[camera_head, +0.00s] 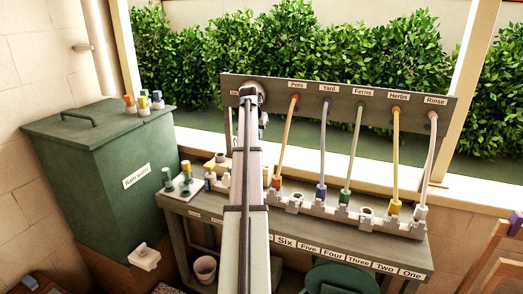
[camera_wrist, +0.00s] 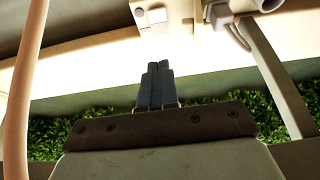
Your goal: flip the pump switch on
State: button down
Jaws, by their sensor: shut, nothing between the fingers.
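In the wrist view my gripper (camera_wrist: 157,68) is shut, its two dark fingers together with nothing between them. A pale box with a small square face (camera_wrist: 157,16), which may be the pump switch, is at the top edge of that view, ahead of the fingertips. A gap shows between the fingertips and the box. I cannot read whether it is on or off. In the head view my arm reaches up to the left part of the labelled board (camera_head: 312,87) and hides what lies behind it. The gripper's fingers are not clear there.
Hoses hang from the board to a pale rack (camera_head: 322,212) on the bench (camera_head: 420,262). A green rain water bin (camera_head: 105,180) stands left. Small bottles (camera_head: 187,170) sit at the bench's left end.

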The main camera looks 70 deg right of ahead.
aim_at(264, 159)
jog(key=x, duration=1.4)
jog(key=shift+d+f+y, duration=0.15)
jog(key=shift+d+y, duration=0.15)
jog(key=shift+d, duration=0.05)
jog(key=shift+a, duration=0.4)
jog(key=shift+a, duration=0.65)
jog(key=v, duration=1.4)
jog(key=shift+a, duration=0.3)
